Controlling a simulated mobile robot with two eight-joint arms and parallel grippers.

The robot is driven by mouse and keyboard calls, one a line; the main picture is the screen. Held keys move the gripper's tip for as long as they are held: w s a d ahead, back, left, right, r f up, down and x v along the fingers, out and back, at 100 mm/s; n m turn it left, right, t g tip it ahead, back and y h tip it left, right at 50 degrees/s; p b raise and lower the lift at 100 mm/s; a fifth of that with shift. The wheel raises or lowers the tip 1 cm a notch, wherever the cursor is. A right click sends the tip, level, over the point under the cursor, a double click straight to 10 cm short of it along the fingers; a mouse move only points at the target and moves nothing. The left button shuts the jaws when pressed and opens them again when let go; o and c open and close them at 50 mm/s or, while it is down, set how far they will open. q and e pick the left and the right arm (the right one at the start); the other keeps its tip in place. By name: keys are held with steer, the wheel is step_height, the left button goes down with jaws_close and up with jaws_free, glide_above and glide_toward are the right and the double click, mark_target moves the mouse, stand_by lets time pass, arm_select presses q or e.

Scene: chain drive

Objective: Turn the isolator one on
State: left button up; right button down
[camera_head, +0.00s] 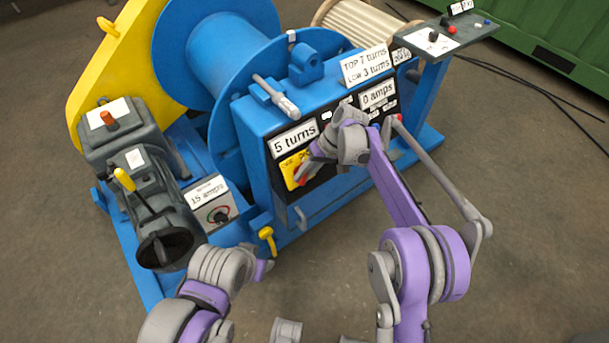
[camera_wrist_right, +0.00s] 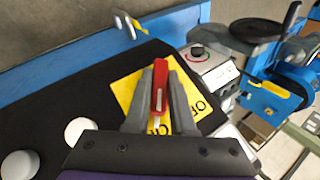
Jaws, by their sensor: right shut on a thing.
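The isolator is a red handle (camera_wrist_right: 160,84) on a yellow plate (camera_wrist_right: 122,86), set in the black front panel of the blue winch frame. In the head view the yellow plate (camera_head: 291,161) sits below the "5 turns" display. My right gripper (camera_head: 307,171) is at the plate and partly hides the handle. In the right wrist view my right gripper (camera_wrist_right: 161,98) is shut on the red handle, one finger on each side. The plate's black lettering is partly covered, so I cannot read it fully. My left gripper (camera_head: 263,269) is low, in front of the machine; its jaws are unclear.
A "15 amps" box with a dial (camera_head: 218,214) stands left of the panel. A grey motor unit with a black handwheel (camera_head: 166,247) is further left. A yellow-handled lever (camera_head: 267,238) juts out below the panel. The floor at right is mostly clear.

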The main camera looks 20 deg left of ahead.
steer(key=shift+m+g+y+b, duration=0.4)
steer(key=shift+m+y+b, duration=0.05)
steer(key=shift+m+y, duration=0.15)
stand_by(0.3)
steer(key=c, duration=0.8)
jaws_free()
steer(key=shift+o, duration=0.2)
steer(key=p+v, duration=0.1)
steer(key=v, duration=0.9)
steer(key=shift+d+r, duration=0.25)
steer(key=shift+d, duration=0.1)
steer(key=shift+w, duration=0.15)
